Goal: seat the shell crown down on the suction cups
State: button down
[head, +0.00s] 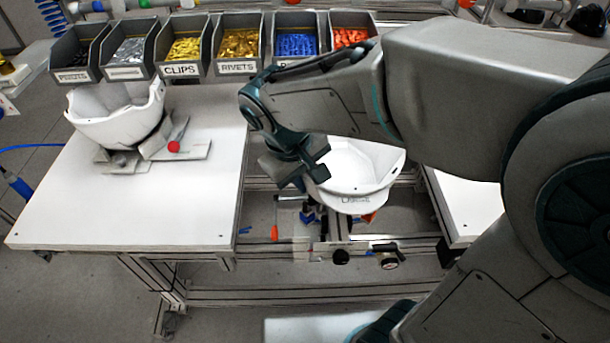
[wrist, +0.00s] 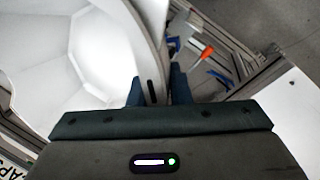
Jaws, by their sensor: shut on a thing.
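A white helmet shell (head: 358,172) hangs over the gap between the two tables, opening up and crown down. My gripper (head: 306,178) is shut on the shell's left rim. In the wrist view, the shell's wall (wrist: 148,50) passes between the two fingertips (wrist: 155,90), with the hollow inside of the shell on the left. The suction cups cannot be made out with certainty; the shell covers most of what lies beneath it. I cannot tell whether the crown touches anything.
A second white shell (head: 112,112) rests on a fixture with a red knob (head: 174,146) on the left white table (head: 190,215). Several labelled bins (head: 180,68) line the back. A metal frame (head: 300,240) with a dark knob (head: 389,262) lies below the held shell.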

jog(key=w, duration=0.1)
jog(key=w+f, duration=0.1)
jog(key=w, duration=0.1)
jog(key=shift+w+f+b, duration=0.35)
jog(key=shift+w+b, duration=0.05)
jog(key=shift+w+d+f+b, duration=0.1)
jog(key=shift+w+f+b, duration=0.75)
jog(key=shift+w+f, duration=0.3)
jog(key=shift+s+f+b, duration=0.15)
jog(key=shift+f+b, duration=0.75)
jog(key=shift+f, duration=0.3)
jog(key=c, duration=1.3)
grip_release()
jog(key=shift+o, duration=0.2)
jog(key=v, duration=1.3)
jog(key=shift+r, duration=0.4)
jog(key=shift+s, duration=0.1)
